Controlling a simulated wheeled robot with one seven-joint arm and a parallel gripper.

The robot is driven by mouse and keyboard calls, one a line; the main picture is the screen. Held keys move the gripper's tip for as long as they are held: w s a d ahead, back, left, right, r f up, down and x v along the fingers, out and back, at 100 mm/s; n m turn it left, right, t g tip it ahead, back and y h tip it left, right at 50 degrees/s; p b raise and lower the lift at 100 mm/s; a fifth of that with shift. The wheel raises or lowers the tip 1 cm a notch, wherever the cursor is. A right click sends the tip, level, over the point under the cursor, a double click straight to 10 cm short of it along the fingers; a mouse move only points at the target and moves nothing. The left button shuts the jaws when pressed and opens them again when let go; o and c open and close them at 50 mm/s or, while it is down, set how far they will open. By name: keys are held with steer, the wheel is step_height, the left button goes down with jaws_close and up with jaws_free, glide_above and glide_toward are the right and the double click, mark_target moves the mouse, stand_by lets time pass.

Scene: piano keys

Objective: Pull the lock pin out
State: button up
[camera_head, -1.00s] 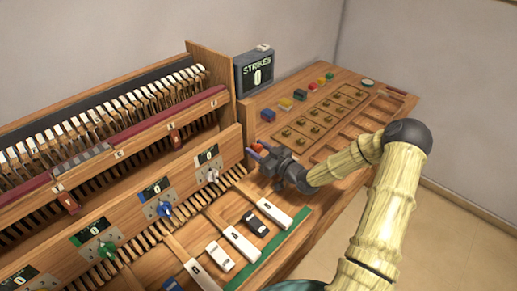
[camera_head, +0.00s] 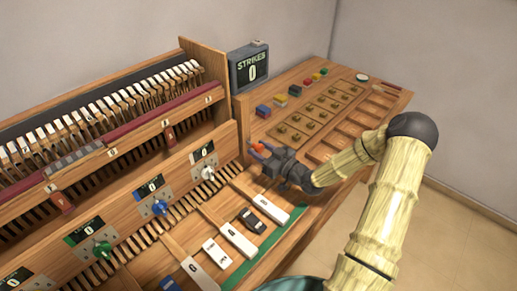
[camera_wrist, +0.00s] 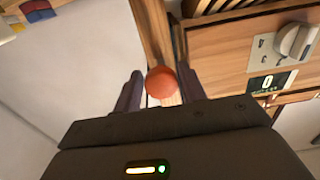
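The lock pin shows as an orange-red round knob (camera_wrist: 162,82). In the wrist view it sits between the two dark fingers of my gripper (camera_wrist: 161,88), close to both, nearer the right one. I cannot tell for sure whether either finger touches it. In the head view my gripper (camera_head: 259,150) is at the right end of the wooden dial board, with the red knob (camera_head: 258,147) partly hidden between its fingers. The fingers look parted. The pin's shaft is hidden.
A "STRIKES 0" screen (camera_head: 248,65) stands behind my gripper. Coloured blocks (camera_head: 280,101) and a brass-studded panel (camera_head: 305,118) lie on the wooden top to the right. White keys (camera_head: 237,239) and dial plates (camera_head: 158,207) are at front and left.

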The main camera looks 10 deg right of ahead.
steer(key=shift+s, duration=0.1)
steer(key=b+v, duration=0.2)
steer(key=v, duration=1.5)
steer(key=shift+s+d, duration=0.15)
steer(key=s+a+r+m+g+h+p, duration=0.6)
steer(key=s+a+r+g+h, duration=0.4)
steer(key=s+a+g, duration=0.1)
steer(key=shift+a+m+g, duration=0.3)
steer(key=shift+m+g, duration=0.1)
steer(key=shift+g, duration=0.3)
